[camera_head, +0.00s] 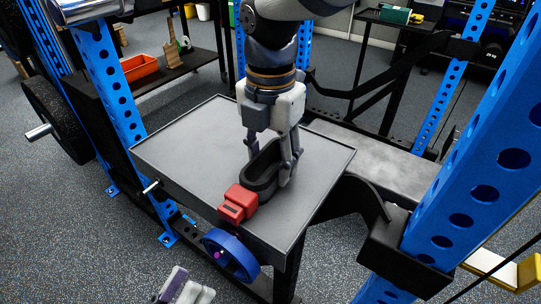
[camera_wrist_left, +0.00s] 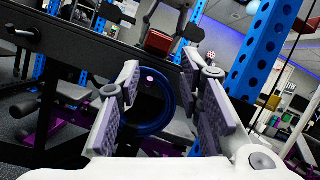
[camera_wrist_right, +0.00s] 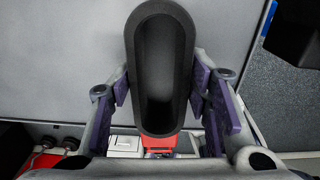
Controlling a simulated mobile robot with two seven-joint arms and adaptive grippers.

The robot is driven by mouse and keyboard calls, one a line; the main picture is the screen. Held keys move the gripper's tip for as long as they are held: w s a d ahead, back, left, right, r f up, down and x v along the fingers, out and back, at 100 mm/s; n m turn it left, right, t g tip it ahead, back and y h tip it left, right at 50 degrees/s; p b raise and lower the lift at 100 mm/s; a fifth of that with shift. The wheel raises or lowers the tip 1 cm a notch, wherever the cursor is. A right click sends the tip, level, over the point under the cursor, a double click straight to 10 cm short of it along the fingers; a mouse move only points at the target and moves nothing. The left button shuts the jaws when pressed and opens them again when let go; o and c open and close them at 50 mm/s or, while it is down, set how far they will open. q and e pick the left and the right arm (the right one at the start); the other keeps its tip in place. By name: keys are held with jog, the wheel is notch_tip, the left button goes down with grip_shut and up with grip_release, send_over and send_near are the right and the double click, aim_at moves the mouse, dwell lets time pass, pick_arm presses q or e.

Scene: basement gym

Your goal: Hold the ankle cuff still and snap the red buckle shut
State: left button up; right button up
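The black oval ankle cuff (camera_head: 262,170) stands on the grey tray-topped table, its open hollow facing up; it also shows in the right wrist view (camera_wrist_right: 160,20). The red buckle (camera_head: 238,203) is at the cuff's near end, by the table's front edge. It shows in the left wrist view (camera_wrist_left: 158,42), but is mostly hidden in the right wrist view. Whether its parts are joined is unclear. My right gripper (camera_head: 270,165) comes from above, its purple pads (camera_wrist_right: 160,88) against both sides of the cuff. My left gripper (camera_head: 187,285) is open and empty, below and in front of the table.
The table (camera_head: 185,145) has a raised rim and is clear to the left of the cuff. A blue ring (camera_head: 232,254) stands at its front, between my left gripper and the buckle. Blue rack uprights (camera_head: 470,180) stand on both sides. An orange bin (camera_head: 139,67) is on a shelf behind.

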pick_arm(q)
jog(key=shift+c, duration=0.3)
pick_arm(e)
jog(key=c, duration=0.5)
pick_arm(q)
grip_shut()
pick_arm(e)
jog(key=shift+c, duration=0.2)
pick_arm(q)
jog(key=w+a+r+n+g+h, duration=0.1)
jog(key=a+r+n+g+h, duration=0.2)
jog(key=g, duration=1.2)
jog(key=shift+w+a+r+n+h, duration=0.15)
jog(key=shift+a+n+h, duration=0.25)
jog(key=shift+a+h, duration=1.9)
jog(key=shift+a+y, duration=0.7)
